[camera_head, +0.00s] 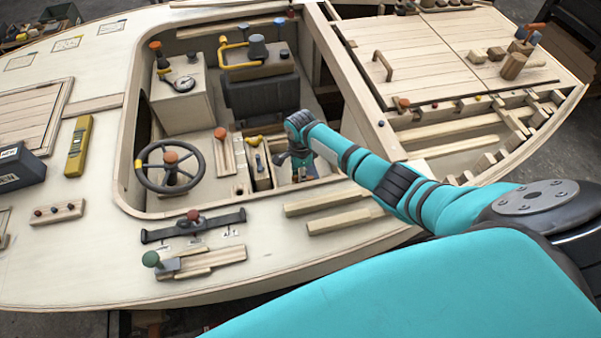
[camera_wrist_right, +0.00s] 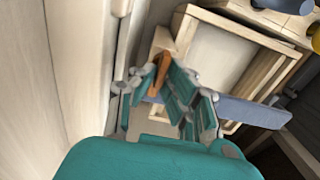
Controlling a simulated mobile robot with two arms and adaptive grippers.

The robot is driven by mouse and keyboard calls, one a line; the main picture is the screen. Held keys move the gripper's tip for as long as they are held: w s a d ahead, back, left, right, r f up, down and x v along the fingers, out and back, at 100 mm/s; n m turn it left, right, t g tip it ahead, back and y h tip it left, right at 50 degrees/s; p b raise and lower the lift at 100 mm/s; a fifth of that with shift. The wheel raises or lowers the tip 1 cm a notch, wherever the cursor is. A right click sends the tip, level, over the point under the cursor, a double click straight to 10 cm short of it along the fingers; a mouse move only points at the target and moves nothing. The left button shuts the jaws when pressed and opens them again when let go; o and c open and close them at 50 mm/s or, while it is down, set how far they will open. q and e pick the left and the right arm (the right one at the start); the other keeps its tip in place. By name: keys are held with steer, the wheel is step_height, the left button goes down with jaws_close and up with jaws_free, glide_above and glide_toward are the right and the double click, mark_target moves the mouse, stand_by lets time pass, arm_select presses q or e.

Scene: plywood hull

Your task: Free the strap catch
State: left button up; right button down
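My right gripper (camera_head: 297,165) reaches down into the cockpit opening at its near right corner; its fingertips are small and partly hidden there. In the right wrist view the teal fingers (camera_wrist_right: 180,92) are close together around an orange-brown lever (camera_wrist_right: 163,74), which looks like the strap catch. I cannot tell whether they touch it or only flank it. A blue-grey strap (camera_wrist_right: 250,112) runs from behind the fingers to the right, across a pale wooden frame (camera_wrist_right: 225,50). The catch is not clear in the head view. My left gripper is not in view.
A steering wheel (camera_head: 170,166) and a gauge box (camera_head: 184,95) stand left of my right gripper. A wooden hull beam (camera_head: 350,85) rises to its right. A dark seat (camera_head: 262,97) is behind it. In the wrist view a pale wall (camera_wrist_right: 70,70) is close on the left.

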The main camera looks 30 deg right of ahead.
stand_by(0.4)
steer(key=n+p, duration=0.2)
steer(key=n, duration=0.1)
steer(key=shift+w+r+n, duration=0.1)
steer(key=shift+n, duration=0.2)
steer(key=n+p, duration=0.1)
steer(key=n, duration=0.4)
steer(key=shift+w, duration=0.2)
steer(key=n, duration=0.5)
steer(key=shift+w+a+p, duration=0.1)
steer(key=shift+p, duration=0.25)
steer(key=shift+a+n, duration=0.1)
steer(key=shift+n, duration=2)
steer(key=shift+w, duration=0.1)
steer(key=c, duration=1.4)
jaws_free()
